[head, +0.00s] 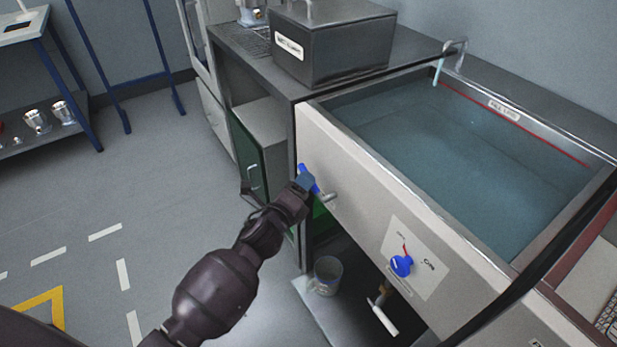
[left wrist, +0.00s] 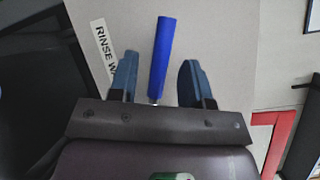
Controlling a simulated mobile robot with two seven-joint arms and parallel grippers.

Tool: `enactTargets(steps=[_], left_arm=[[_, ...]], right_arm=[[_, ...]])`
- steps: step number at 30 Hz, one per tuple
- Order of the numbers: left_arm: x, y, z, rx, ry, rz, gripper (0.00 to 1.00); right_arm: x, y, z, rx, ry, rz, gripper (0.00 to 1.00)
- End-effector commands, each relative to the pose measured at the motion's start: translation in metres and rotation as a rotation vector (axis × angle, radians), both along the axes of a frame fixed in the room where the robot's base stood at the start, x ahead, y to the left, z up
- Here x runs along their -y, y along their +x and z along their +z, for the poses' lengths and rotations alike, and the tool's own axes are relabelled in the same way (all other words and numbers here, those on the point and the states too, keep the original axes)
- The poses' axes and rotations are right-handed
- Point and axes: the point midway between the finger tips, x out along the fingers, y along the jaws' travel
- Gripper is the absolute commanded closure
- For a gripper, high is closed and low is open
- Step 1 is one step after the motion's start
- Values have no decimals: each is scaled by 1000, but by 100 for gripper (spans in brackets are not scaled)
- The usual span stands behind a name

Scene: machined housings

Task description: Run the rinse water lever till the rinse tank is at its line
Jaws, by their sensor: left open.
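The rinse tank (head: 345,98) is a steel basin at the right in the head view, holding blue-green water (head: 450,150). A red line (head: 520,128) runs along its back wall under a label. The water stands close to it; I cannot tell the exact gap. A pale stream (head: 437,70) hangs below the spout (head: 455,50). The blue rinse water lever (left wrist: 160,58) stands between my left gripper's open fingers (left wrist: 160,82), with a gap on each side. In the head view my left gripper (head: 306,182) is at the lever on the front panel. My right gripper is out of view.
A grey lidded box (head: 330,45) stands left of the tank. A bucket (head: 327,275) is below. The floor at left is clear.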

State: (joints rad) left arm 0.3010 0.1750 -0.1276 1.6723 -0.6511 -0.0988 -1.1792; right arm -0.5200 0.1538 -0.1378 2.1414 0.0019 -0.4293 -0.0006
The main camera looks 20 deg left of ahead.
Motion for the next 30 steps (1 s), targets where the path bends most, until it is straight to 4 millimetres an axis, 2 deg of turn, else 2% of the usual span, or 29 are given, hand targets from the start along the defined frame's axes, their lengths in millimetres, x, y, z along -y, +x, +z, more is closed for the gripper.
enactTargets(steps=[3,7,19,28,30], left_arm=[[2,14,-2,-1,-1,-1,56],[4,24,-1,0,0,-1,56],[5,30,0,1,0,0,56],[5,30,0,1,0,0,100],[5,30,0,1,0,0,100]], right_arm=[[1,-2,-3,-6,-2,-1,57],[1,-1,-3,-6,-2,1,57],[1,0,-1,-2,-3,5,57],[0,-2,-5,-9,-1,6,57],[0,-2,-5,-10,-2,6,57]])
